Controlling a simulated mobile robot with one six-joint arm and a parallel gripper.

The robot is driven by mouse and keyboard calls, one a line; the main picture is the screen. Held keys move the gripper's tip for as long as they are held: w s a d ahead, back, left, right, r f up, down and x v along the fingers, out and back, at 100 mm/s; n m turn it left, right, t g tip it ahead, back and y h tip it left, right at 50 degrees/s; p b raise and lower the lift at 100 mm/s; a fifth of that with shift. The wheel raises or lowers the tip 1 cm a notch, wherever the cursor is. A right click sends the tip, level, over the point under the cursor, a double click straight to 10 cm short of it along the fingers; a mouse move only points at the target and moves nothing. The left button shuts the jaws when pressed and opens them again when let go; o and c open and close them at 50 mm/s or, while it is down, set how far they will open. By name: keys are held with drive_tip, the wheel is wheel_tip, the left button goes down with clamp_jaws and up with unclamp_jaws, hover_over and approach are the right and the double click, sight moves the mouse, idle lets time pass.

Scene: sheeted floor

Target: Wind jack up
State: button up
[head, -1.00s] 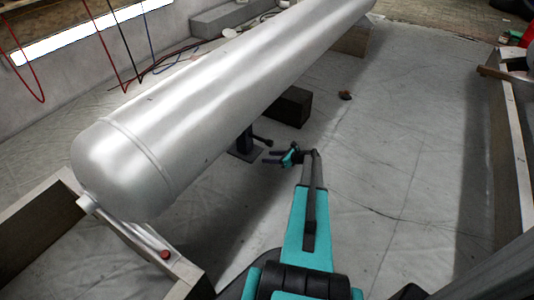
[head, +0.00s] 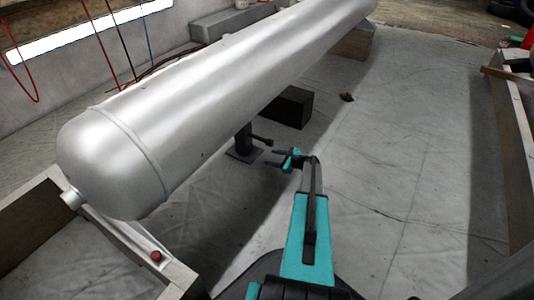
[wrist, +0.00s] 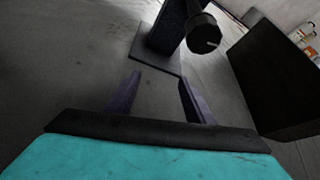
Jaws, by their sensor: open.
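A dark screw jack (head: 243,142) stands on a square base plate under the long silver tank (head: 200,110). Its short crank sticks out to the right and ends in a dark round knob (head: 264,141). My gripper (head: 277,157) is open and empty, a little right of the jack and slightly below the knob in the head view. In the wrist view the fingers of my gripper (wrist: 159,84) are spread, with nothing between them. The jack's post (wrist: 170,25) and plate lie beyond them, and the knob (wrist: 203,35) appears above the right finger. The jack's top is hidden by the tank.
A dark block (head: 288,107) sits on the floor behind the jack, also large at right in the wrist view (wrist: 280,80). A wooden frame (head: 135,243) is at the tank's near end. An orange-brown item (head: 347,97) lies on the floor. The sheeted floor right of my arm is clear.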

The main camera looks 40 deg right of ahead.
drive_tip(key=shift+w+d+f+n+h+b, duration=0.1)
drive_tip(key=shift+d+f+n+h+b, duration=0.5)
drive_tip(key=shift+b, duration=1.55)
drive_tip(key=shift+w+d+f+n+t+b, duration=0.1)
drive_tip(key=shift+d+f+n+t+b, duration=0.2)
drive_tip(key=shift+n, duration=0.2)
drive_tip(key=shift+a+r, duration=0.1)
clamp_jaws()
drive_tip(key=shift+r+p, duration=0.15)
drive_tip(key=shift+p, duration=0.2)
drive_tip(key=shift+a+r+p, duration=0.25)
drive_tip(key=shift+p, duration=0.9)
drive_tip(key=shift+a+r+m+p, duration=0.1)
drive_tip(key=shift+m+p, duration=0.3)
drive_tip(key=shift+p, duration=0.25)
drive_tip(key=shift+a+p, duration=0.2)
drive_tip(key=shift+p, duration=0.55)
